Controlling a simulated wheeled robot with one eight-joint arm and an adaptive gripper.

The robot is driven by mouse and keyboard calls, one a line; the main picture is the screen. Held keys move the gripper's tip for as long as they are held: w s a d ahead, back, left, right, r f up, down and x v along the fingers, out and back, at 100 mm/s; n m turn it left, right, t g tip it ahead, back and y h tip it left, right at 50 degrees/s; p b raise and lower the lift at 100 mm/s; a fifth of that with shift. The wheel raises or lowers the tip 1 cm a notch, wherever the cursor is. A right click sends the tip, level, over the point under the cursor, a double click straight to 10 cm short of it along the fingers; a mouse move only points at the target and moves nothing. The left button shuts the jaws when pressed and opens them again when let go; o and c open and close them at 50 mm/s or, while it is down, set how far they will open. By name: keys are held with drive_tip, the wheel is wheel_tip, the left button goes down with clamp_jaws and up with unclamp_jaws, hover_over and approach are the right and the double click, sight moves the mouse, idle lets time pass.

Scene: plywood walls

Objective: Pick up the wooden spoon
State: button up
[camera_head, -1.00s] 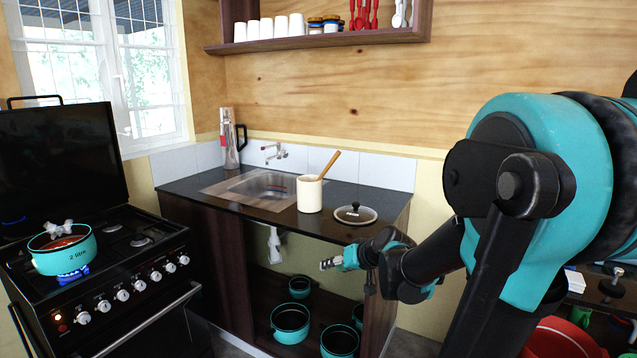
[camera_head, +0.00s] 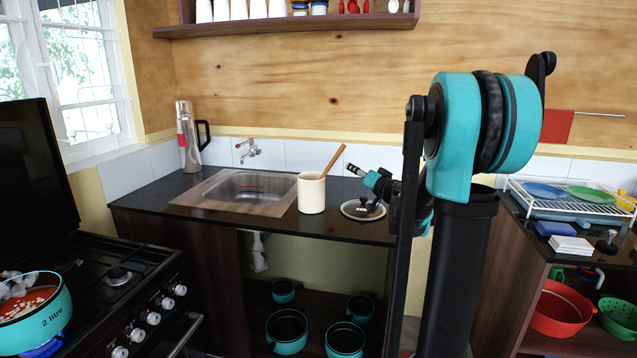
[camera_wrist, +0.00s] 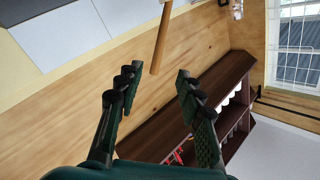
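The wooden spoon (camera_head: 333,160) stands tilted in a cream crock (camera_head: 311,194) on the dark counter, its handle sticking up to the right. Its lower part is hidden inside the crock. My gripper (camera_head: 351,169) is just right of the handle, above the counter, in the head view. In the wrist view the spoon handle (camera_wrist: 160,45) shows beyond the fingertips, with its end pointing toward the space between them. My gripper (camera_wrist: 155,82) is open there, with nothing between its fingers.
A glass lid (camera_head: 362,209) lies on the counter below my gripper. The sink (camera_head: 240,190) is left of the crock, and a flask (camera_head: 187,138) stands behind it. A shelf (camera_head: 290,25) with cups hangs above. A stove with a teal pot (camera_head: 38,322) is at left.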

sight(335, 160)
drive_tip(key=x, duration=1.6)
drive_tip(key=shift+w+a+f, duration=0.15)
drive_tip(key=shift+w+a, duration=0.05)
drive_tip(key=shift+w, duration=0.15)
clamp_jaws()
